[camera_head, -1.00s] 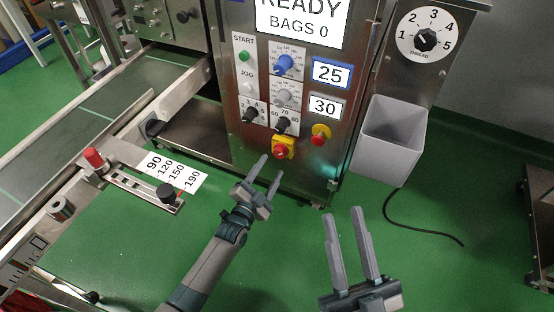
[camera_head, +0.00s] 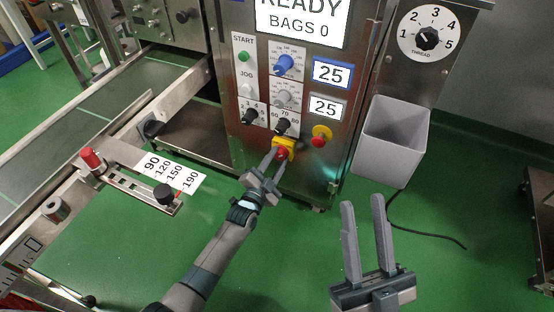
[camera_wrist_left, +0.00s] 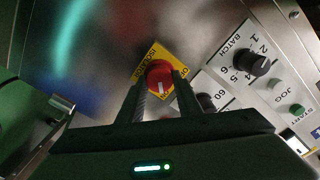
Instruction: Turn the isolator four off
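The isolator is a red rotary knob (camera_head: 283,153) on a yellow plate (camera_head: 290,143), low on the steel control panel. In the left wrist view the red knob (camera_wrist_left: 159,75) has a pale mark pointing towards the gripper, and the yellow plate (camera_wrist_left: 146,59) shows behind it, with its lettering partly hidden. My left gripper (camera_head: 276,162) is at the knob, its two fingers (camera_wrist_left: 158,92) apart with one on each side of it. Whether they touch it I cannot tell. My right gripper (camera_head: 362,204) is open and empty, over the floor to the right.
A red button on a yellow base (camera_head: 320,136) sits right of the isolator. Black selector knobs (camera_head: 282,127) are just above. A grey bin (camera_head: 390,142) hangs at right, and a conveyor (camera_head: 100,118) runs at left. The green floor in front is clear.

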